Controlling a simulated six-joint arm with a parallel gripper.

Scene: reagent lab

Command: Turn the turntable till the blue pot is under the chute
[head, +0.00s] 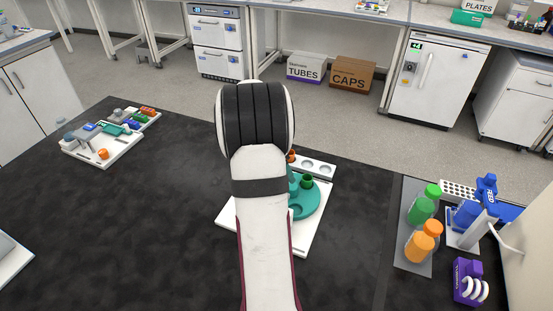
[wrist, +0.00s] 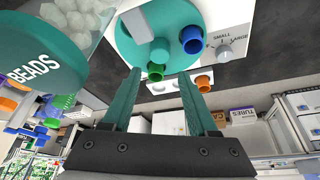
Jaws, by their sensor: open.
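The teal turntable (wrist: 135,40) shows at the top of the wrist view; part of it also shows in the head view (head: 309,207), right of my arm. The blue pot (wrist: 192,39) is at its right edge in the wrist view. A green pot (wrist: 155,72) is at its lower edge, also in the head view (head: 307,181). A teal disc marked BEADS (wrist: 38,75) is close at left, beside a clear container of pale beads (wrist: 75,20).
A dial marked SMALL and LARGE (wrist: 224,52) is beside the blue pot. An orange pot (wrist: 203,83) stands in a white strip with round wells. Green and orange bottles (head: 421,211) stand at right in the head view. A white tray of parts (head: 110,150) lies at left.

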